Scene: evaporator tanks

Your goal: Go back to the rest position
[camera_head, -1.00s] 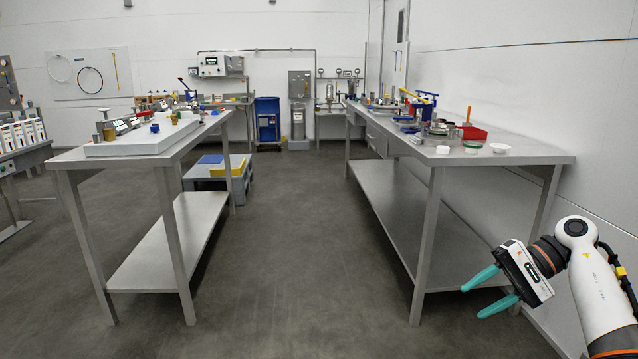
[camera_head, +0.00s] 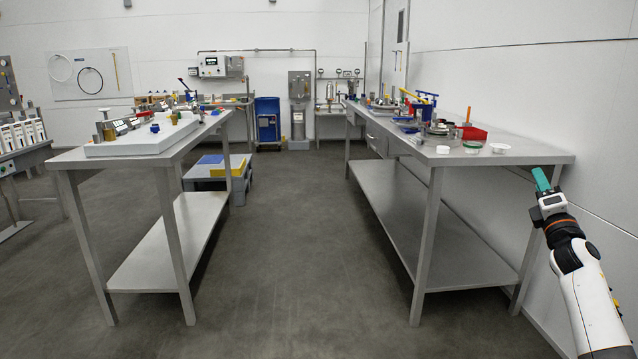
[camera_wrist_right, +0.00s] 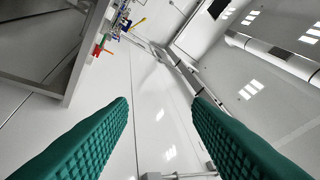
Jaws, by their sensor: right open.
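My right gripper (camera_head: 541,180) is at the right of the head view, in front of the near end of the right bench and pointing up. Its teal fingers overlap edge-on there. In the right wrist view the two green ribbed fingers (camera_wrist_right: 160,115) stand wide apart with nothing between them. Behind them are the white wall and ceiling, with the bench tilted at the upper left. My left gripper is not in view.
The right bench (camera_head: 540,154) carries white dishes (camera_head: 500,148), a red bin (camera_head: 474,133) and tools. The left bench (camera_head: 68,158) holds a white board (camera_head: 140,146) with parts. A blue bin (camera_head: 267,118) stands at the back. The floor between the benches is clear.

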